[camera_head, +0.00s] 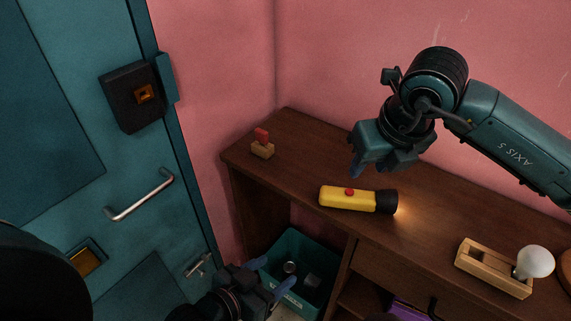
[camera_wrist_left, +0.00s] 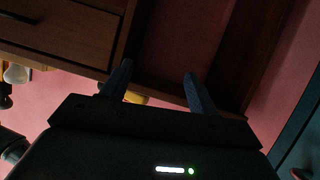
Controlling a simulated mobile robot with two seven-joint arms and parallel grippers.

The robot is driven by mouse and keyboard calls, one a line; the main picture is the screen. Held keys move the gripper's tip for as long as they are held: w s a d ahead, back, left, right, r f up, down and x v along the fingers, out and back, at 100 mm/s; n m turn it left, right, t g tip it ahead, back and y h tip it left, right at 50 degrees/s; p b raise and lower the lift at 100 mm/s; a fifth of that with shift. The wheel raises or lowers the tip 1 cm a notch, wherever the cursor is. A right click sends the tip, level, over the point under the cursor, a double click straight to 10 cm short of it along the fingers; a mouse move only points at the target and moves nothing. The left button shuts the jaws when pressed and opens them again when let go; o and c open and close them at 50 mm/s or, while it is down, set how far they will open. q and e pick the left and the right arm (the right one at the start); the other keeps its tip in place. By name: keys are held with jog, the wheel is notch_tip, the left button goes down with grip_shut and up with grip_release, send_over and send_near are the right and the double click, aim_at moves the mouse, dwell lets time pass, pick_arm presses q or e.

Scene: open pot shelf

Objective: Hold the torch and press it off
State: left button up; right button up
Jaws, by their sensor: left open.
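The yellow torch (camera_head: 335,197) lies on its side on the brown desk top. Its red button (camera_head: 349,191) faces up, and its black head points right with a warm glow on the wood. My left gripper (camera_head: 268,279) is open and empty, low in front of the desk, left of and below the torch. The left wrist view shows its two blue fingers spread (camera_wrist_left: 157,83), with a bit of yellow, probably the torch (camera_wrist_left: 137,98), partly hidden behind them. My right gripper (camera_head: 378,168) hangs above and behind the torch, apart from it; its finger gap is unclear.
A wooden block with a red switch (camera_head: 262,148) stands at the desk's left end. A wooden holder with a white bulb (camera_head: 492,268) is at the right. A teal bin (camera_head: 290,249) sits below the desk top. A teal door (camera_head: 140,170) with a handle is at the left.

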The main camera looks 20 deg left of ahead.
pick_arm(q)
jog(key=w+a+r+m+h, duration=0.1)
jog(key=w+a+r+m, duration=0.1)
jog(key=w, duration=0.3)
jog(key=w+a+r+m+g+h, duration=0.1)
jog(key=w+a+r+m, duration=0.2)
jog(key=w, duration=0.3)
jog(key=w+a+r+m+h, duration=0.2)
jog(key=w+r, duration=0.2)
jog(key=w, duration=0.2)
jog(key=shift+a+r+g, duration=0.3)
jog(key=shift+a+r, duration=0.05)
jog(key=shift+r, duration=0.05)
jog(key=shift+d+m+g+h, duration=0.4)
jog(key=shift+m+g+h, duration=0.25)
jog(key=shift+g, duration=0.35)
jog(key=m+g+h, duration=0.3)
jog(key=m+g, duration=0.2)
jog(key=g, duration=0.2)
send_near(327, 190)
jog(key=x, duration=1)
jog(key=shift+f, duration=0.4)
jog(key=shift+c, duration=0.6)
